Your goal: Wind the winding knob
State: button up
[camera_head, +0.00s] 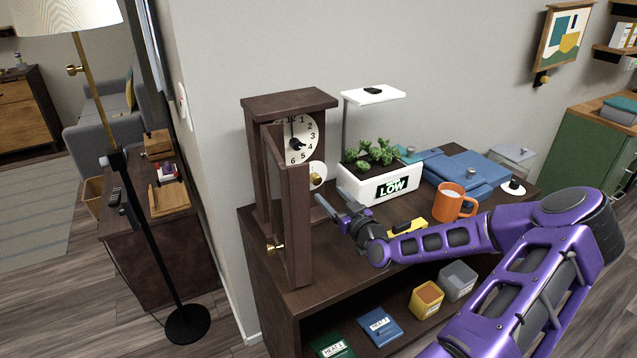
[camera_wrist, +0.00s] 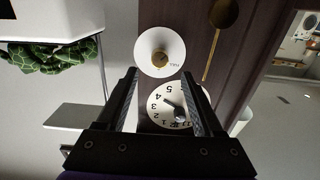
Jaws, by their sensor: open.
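The dark wooden clock (camera_head: 290,103) stands on the cabinet with its front door (camera_head: 290,215) swung open. Its white dial (camera_head: 295,140) has black numerals and hands; it also shows in the wrist view (camera_wrist: 160,103), between my fingers. The brass winding knob (camera_head: 316,179) sits on a small white disc below the dial. In the wrist view, the knob (camera_wrist: 160,59) and its disc (camera_wrist: 152,42) lie just beyond my fingertips, roughly centred between them. My gripper (camera_head: 336,203) is open and empty, in front of the clock and right of the door. I see no contact with the knob.
A white planter (camera_head: 358,185) with a lamp stands close right of the clock. An orange mug (camera_head: 450,203) and blue folders (camera_head: 470,170) are farther right. The open door with its brass handle (camera_head: 274,247) stands left of my gripper. A brass disc on a rod (camera_wrist: 224,14) shows inside the clock.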

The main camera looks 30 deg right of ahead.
aim_at(318, 182)
jog(key=w, duration=0.8)
jog(key=shift+d, duration=0.2)
jog(key=shift+c, duration=0.3)
jog(key=shift+s, duration=0.1)
grip_shut()
